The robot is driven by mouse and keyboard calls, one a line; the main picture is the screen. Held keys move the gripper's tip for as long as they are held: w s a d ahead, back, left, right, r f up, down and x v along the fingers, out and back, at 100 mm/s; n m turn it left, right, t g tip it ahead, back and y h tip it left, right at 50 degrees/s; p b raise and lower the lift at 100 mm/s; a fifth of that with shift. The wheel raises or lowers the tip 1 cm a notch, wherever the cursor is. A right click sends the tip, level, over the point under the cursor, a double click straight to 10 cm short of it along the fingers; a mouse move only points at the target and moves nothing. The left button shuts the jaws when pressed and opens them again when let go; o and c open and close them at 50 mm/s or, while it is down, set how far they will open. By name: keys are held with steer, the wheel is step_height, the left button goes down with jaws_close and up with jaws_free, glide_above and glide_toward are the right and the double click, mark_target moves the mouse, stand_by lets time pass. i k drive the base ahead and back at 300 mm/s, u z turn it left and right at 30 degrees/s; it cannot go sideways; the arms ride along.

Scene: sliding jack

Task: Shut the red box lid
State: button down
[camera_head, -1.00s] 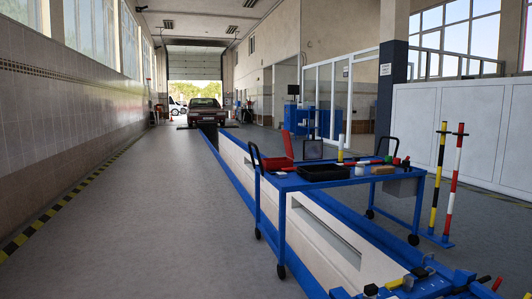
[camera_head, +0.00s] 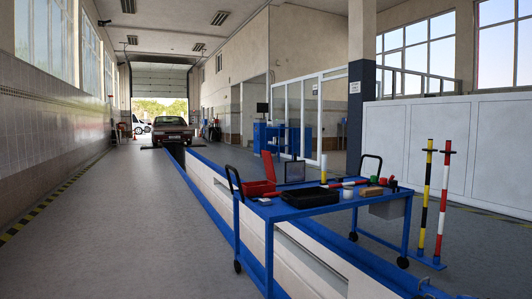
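The red box (camera_head: 258,188) sits at the far left of the blue cart's top. Its red lid (camera_head: 268,166) stands up, so the box is open. The box is small in this view and its inside is hard to make out. My gripper does not show in the head view.
The blue cart (camera_head: 330,208) has black handles at both ends. A black tray (camera_head: 310,197), a dark framed panel (camera_head: 295,171), a yellow-and-white cylinder (camera_head: 323,168) and a wooden block (camera_head: 371,191) are on it. A blue-edged pit runs behind. Striped posts (camera_head: 425,195) stand right. The left floor (camera_head: 130,230) is clear.

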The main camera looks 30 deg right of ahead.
mark_target(267, 158)
steer(key=i, duration=1.85)
steer(key=z, duration=1.25)
steer(key=i, duration=1)
steer(key=z, duration=0.05)
